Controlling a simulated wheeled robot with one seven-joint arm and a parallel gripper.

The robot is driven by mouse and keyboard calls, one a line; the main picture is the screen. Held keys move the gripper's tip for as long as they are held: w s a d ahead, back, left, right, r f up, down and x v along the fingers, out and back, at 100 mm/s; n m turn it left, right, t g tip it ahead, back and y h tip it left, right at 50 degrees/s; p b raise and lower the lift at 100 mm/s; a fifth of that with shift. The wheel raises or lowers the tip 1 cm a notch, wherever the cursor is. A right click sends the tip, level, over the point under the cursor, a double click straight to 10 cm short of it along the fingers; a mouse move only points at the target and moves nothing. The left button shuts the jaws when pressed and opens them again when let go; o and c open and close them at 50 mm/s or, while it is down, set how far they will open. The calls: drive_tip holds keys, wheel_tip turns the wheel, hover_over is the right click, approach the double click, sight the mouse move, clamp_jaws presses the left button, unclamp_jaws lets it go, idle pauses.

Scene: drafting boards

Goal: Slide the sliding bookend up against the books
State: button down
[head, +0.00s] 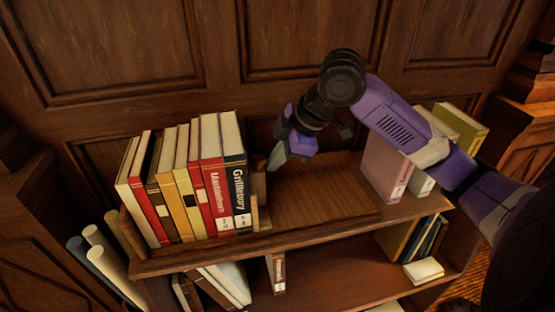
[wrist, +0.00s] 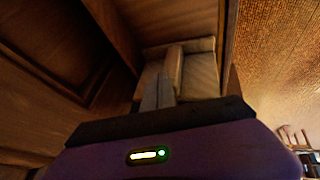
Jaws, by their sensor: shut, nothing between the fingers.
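The sliding bookend (head: 259,186) is a small upright wooden piece at the right end of the row of books (head: 190,185). It stands right beside the dark blue book (head: 235,170), with no clear gap showing. My gripper (head: 274,164) is shut and empty, just right of the bookend's upper part. Its fingertips look very close to the bookend; I cannot tell if they touch. In the wrist view the closed fingers (wrist: 158,92) are beside a light wooden upright (wrist: 174,70), likely the bookend. The books stand upright, leaning slightly.
The shelf top right of the bookend is a bare wooden board (head: 318,200). A pink book (head: 385,172) and other books stand at the right end, under my arm. A panelled wall (head: 140,90) is behind. Rolled papers (head: 110,270) stand at lower left.

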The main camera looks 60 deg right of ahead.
drive_tip(key=s+d+p+v, duration=0.1)
drive_tip(key=p+v, duration=0.4)
drive_tip(key=v, duration=0.5)
drive_tip(key=shift+s, duration=0.25)
drive_tip(key=shift+d, duration=0.15)
idle(0.6)
